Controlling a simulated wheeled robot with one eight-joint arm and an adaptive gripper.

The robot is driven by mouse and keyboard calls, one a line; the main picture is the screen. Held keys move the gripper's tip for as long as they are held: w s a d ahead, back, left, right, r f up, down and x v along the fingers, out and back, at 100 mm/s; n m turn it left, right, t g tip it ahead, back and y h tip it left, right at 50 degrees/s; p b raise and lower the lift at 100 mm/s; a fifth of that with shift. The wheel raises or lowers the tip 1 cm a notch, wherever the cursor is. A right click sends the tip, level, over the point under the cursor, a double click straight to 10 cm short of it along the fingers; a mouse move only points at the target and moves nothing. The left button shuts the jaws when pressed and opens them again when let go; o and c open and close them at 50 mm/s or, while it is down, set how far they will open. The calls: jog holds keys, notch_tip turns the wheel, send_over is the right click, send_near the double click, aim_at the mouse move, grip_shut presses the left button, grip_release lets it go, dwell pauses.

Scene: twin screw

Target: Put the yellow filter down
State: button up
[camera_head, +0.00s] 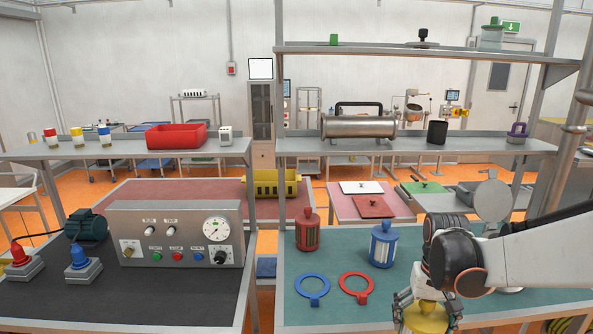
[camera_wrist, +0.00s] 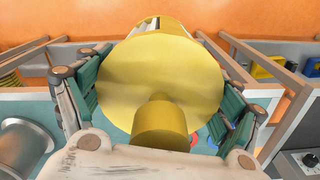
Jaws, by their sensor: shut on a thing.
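The yellow filter (camera_head: 427,317) is at the bottom right of the head view, partly cut off by the frame edge. In the wrist view the yellow filter (camera_wrist: 165,75) fills the middle, its round yellow end and short knob facing the camera. My gripper (camera_head: 425,308) is shut on it, with green-padded fingers on both sides in the wrist view (camera_wrist: 165,95). The teal table top (camera_head: 320,255) lies below and around it. I cannot tell whether the filter touches the table.
A red filter (camera_head: 307,232) and a blue filter (camera_head: 382,246) stand on the teal table. A blue ring (camera_head: 312,287) and a red ring (camera_head: 357,285) lie in front of them. A metal housing with an open round lid (camera_head: 491,201) is behind my arm.

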jog(key=a+f+n+b, duration=0.1)
jog(key=a+f+b, duration=0.2)
jog(key=f, duration=0.5)
jog(key=w+a+f+n+b, duration=0.1)
jog(key=a+f+b, duration=0.2)
jog(key=a+f, duration=0.3)
notch_tip(320, 180, down, 4)
jog(key=shift+w+r, duration=0.2)
jog(key=shift+r, duration=0.05)
